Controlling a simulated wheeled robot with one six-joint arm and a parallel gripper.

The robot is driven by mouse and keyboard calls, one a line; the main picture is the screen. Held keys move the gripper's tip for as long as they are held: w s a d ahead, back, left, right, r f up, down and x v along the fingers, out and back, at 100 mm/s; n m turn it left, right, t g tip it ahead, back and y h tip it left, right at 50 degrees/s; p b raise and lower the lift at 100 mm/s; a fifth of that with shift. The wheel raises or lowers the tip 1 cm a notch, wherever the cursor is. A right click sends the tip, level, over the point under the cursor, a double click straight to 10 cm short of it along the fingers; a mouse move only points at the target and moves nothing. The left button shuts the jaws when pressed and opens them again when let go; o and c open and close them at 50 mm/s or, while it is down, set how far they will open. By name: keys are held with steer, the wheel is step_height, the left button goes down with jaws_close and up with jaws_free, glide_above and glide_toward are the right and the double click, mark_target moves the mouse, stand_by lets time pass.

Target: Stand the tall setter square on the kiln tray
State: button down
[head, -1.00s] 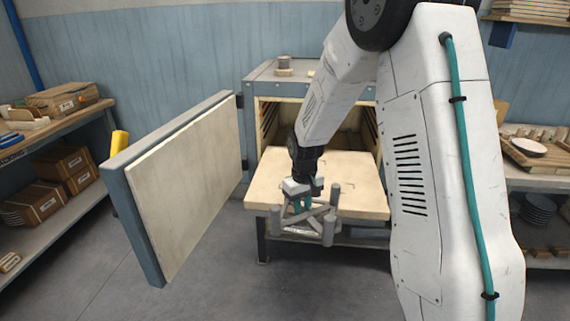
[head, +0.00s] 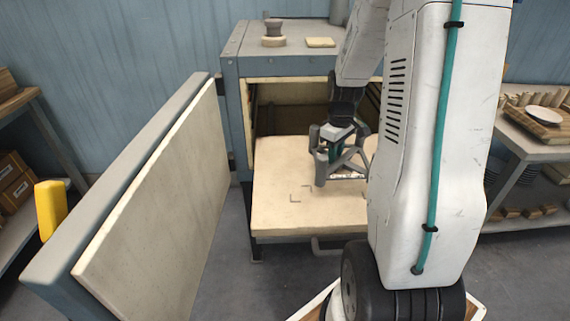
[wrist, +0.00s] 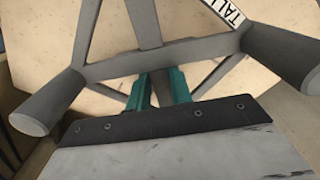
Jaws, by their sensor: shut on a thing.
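The tall setter (head: 321,172) is a grey frame of crossed bars with round posts. My gripper (head: 334,150) is shut on one of its bars, with teal fingers around it. In the wrist view the setter's bar (wrist: 105,70) passes between the fingers (wrist: 158,88), and a white label reading "TAL…" shows at the top. The setter is over the right part of the pale kiln tray (head: 275,180), in front of the kiln's opening. I cannot tell whether it touches the tray. My arm hides the tray's right side.
The kiln (head: 285,64) stands open behind the tray. Its thick door (head: 160,190) is swung out to the left. A small round stack (head: 273,37) and a flat piece (head: 320,43) lie on its top. A shelf with plates (head: 540,150) stands at right.

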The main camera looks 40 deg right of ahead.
glide_above(288, 172)
steer(key=shift+s+d+f, duration=0.3)
steer(key=shift+s+f, duration=0.1)
steer(key=shift+f, duration=0.2)
steer(key=shift+w+a+f, duration=0.2)
steer(key=shift+f, duration=0.7)
steer(key=shift+w+a+f, duration=0.15)
steer(key=shift+f, duration=0.75)
steer(key=c, duration=1.3)
jaws_free()
steer(key=shift+f, duration=0.15)
steer(key=shift+o, duration=0.2)
